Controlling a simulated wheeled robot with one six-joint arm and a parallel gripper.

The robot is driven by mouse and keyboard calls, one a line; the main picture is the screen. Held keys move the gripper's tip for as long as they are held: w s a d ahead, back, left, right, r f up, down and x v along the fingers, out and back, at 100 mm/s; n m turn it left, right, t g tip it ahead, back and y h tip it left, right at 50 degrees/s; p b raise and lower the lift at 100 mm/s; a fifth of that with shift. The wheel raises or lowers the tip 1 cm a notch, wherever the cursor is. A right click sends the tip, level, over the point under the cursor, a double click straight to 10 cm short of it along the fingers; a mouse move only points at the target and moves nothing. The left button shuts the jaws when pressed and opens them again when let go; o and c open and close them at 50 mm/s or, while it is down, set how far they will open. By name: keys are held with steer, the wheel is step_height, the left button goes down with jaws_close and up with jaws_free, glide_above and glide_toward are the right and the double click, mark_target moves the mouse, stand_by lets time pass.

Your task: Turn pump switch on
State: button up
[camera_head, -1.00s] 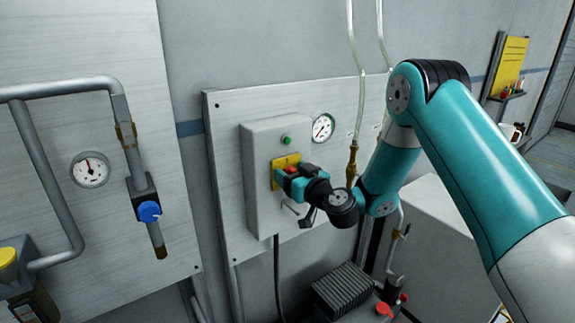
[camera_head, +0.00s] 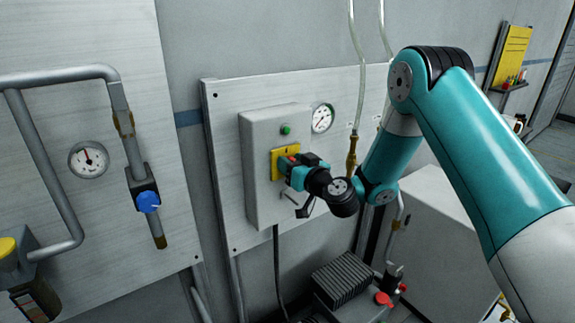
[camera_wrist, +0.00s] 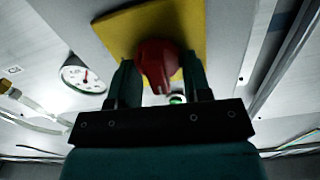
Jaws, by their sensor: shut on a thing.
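The pump switch is a red rotary knob (camera_wrist: 157,62) on a yellow plate (camera_wrist: 118,30) in the wrist view. The yellow plate also shows in the head view (camera_head: 281,157), on the front of a grey box (camera_head: 262,190). My gripper (camera_wrist: 155,75) has its two fingers on either side of the red knob and is shut on it. In the head view my gripper (camera_head: 292,168) covers most of the knob. A green button or lamp (camera_head: 286,129) sits above the plate on the box.
A round gauge (camera_head: 322,118) and a clear hose with a brass fitting (camera_head: 351,158) are right of the box. A pipe with a blue knob (camera_head: 148,201) is on the left panel. A dark finned machine (camera_head: 343,280) stands below.

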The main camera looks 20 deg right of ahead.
steer(key=m+b, duration=0.1)
steer(key=m, duration=0.3)
steer(key=shift+f, duration=0.15)
steer(key=m+b, duration=0.1)
steer(key=m, duration=0.3)
steer(key=shift+f+m, duration=0.1)
steer(key=shift+m, duration=0.2)
steer(key=m, duration=0.3)
steer(key=shift+m, duration=0.3)
steer(key=shift+d+m+p, duration=0.15)
steer(key=shift+m+p, duration=0.2)
steer(key=shift+m, duration=1.95)
steer(key=shift+w, duration=0.1)
steer(key=o, duration=0.9)
steer(key=shift+c, duration=0.2)
